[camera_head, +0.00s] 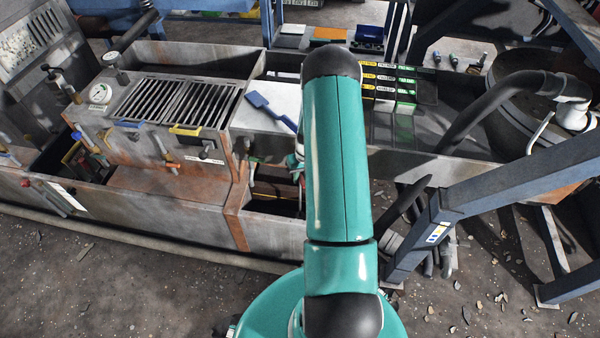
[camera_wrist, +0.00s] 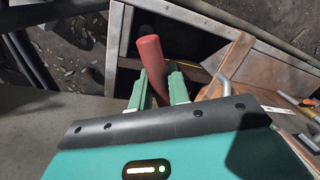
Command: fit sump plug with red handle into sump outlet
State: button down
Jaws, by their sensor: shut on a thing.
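The red handle (camera_wrist: 150,62) of the sump plug stands between the two green fingers of my gripper (camera_wrist: 158,88) in the wrist view. My gripper is shut on it. The plug's lower end is hidden behind the fingers and my wrist housing. In the wrist view an open, dark metal compartment (camera_wrist: 125,78) lies beyond the fingers. In the head view my arm covers most of the gripper and the plug; an open compartment (camera_head: 272,208) shows just left of the arm. I cannot make out the sump outlet in either view.
A blue scraper (camera_head: 268,109) lies on a pale plate left of my arm. A slotted screen (camera_head: 183,101) is farther left. Labelled bins (camera_head: 392,78) stand behind my arm. A blue steel frame (camera_head: 480,195) and a black hose (camera_head: 490,105) are at the right.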

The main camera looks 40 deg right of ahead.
jog(key=shift+f, duration=3.2)
jog(key=c, duration=1.3)
grip_release()
jog(key=shift+o, duration=0.2)
notch_tip(320, 180, up, 14)
jog(key=d, duration=0.2)
jog(key=shift+s+f, duration=0.2)
jog(key=shift+s, duration=0.15)
